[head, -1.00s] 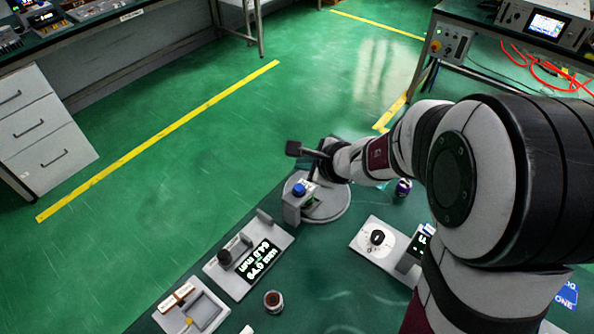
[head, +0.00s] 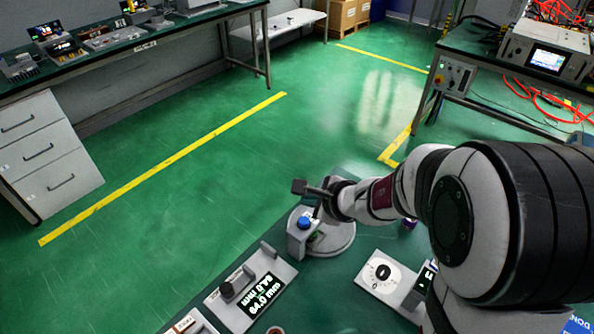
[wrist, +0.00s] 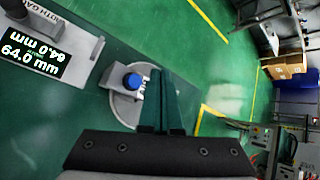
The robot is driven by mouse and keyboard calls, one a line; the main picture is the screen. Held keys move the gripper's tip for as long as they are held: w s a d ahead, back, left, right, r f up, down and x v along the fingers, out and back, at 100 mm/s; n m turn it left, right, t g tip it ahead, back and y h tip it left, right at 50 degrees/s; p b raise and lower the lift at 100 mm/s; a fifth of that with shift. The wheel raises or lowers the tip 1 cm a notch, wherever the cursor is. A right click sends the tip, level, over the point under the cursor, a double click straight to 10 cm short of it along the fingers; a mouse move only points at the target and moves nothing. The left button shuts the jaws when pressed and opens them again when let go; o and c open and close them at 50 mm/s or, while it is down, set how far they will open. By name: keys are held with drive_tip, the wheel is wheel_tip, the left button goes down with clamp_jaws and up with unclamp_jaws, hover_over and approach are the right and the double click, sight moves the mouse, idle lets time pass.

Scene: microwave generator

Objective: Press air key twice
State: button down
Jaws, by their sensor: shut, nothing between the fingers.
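The head view shows a grey instrument with a lit screen (head: 548,58) on the bench at the upper right. Below its bench top hangs a small control panel (head: 453,76) with knobs or buttons. No air key label is legible in either view. My gripper (head: 317,210) is over the near table, close beside a blue round button (head: 304,222) on a grey stand, and far from the instrument. In the wrist view my gripper's two dark fingers (wrist: 167,76) are together and empty, just right of the blue button (wrist: 132,82). Contact with the stand cannot be told.
The near table also holds a gauge with a 64.0 mm display (head: 262,292) and a white dial unit (head: 383,272). Orange cables (head: 535,98) lie by the instrument. Green floor with yellow lines separates the benches. Cardboard boxes (head: 347,18) stand far back.

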sight(308, 223)
drive_tip(key=shift+f, duration=2.1)
idle(0.3)
drive_tip(key=shift+f, duration=0.4)
drive_tip(key=shift+f, duration=0.55)
idle(0.5)
drive_tip(key=shift+r, duration=1)
drive_tip(key=shift+r, duration=2.45)
